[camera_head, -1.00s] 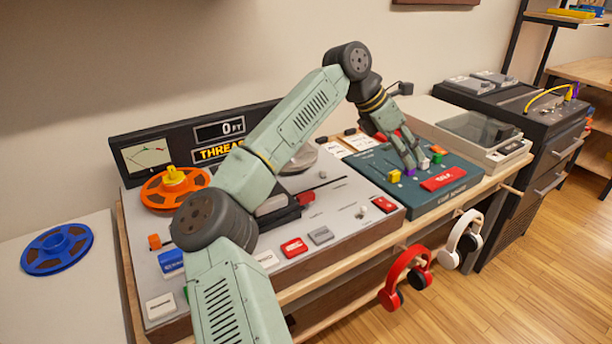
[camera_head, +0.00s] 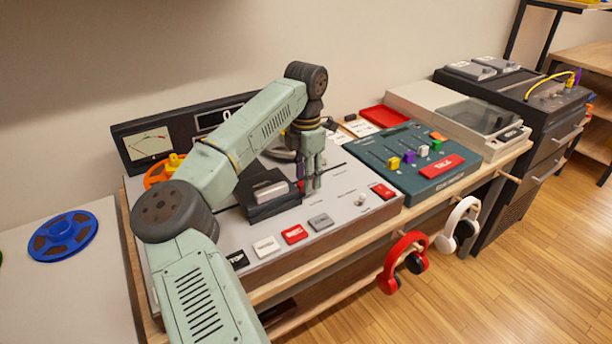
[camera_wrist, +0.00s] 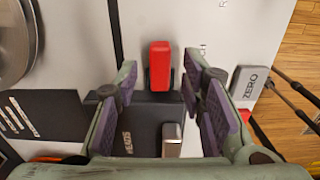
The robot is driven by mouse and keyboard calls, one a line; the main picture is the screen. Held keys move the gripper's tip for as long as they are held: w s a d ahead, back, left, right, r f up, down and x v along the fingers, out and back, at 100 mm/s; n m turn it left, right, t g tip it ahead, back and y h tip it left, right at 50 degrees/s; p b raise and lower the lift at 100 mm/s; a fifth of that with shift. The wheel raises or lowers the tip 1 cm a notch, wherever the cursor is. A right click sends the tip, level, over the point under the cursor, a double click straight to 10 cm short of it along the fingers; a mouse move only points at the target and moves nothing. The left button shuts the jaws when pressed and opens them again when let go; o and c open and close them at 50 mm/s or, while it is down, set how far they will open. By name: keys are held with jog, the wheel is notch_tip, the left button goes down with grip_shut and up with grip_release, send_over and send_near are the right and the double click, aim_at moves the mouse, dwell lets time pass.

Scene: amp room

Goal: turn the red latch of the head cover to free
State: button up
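The red latch (camera_wrist: 160,66) shows in the wrist view as a small upright red bar at the edge of the dark head cover (camera_wrist: 139,122). In the head view the head cover (camera_head: 268,203) sits mid-deck, and the latch is largely hidden by my gripper at its right edge. My gripper (camera_head: 312,187) points down there. In the wrist view its fingers (camera_wrist: 157,85) are spread apart, one on each side of the latch, with gaps showing on both sides.
A mixer panel (camera_head: 402,190) with coloured sliders stands right of the tape deck (camera_head: 340,213). Red, white and black buttons line the deck's front. An orange reel (camera_head: 156,176) is partly behind my arm. Red headphones (camera_head: 405,262) and white headphones (camera_head: 459,224) hang at the front.

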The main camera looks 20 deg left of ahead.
jog(key=shift+f, duration=0.6)
grip_shut()
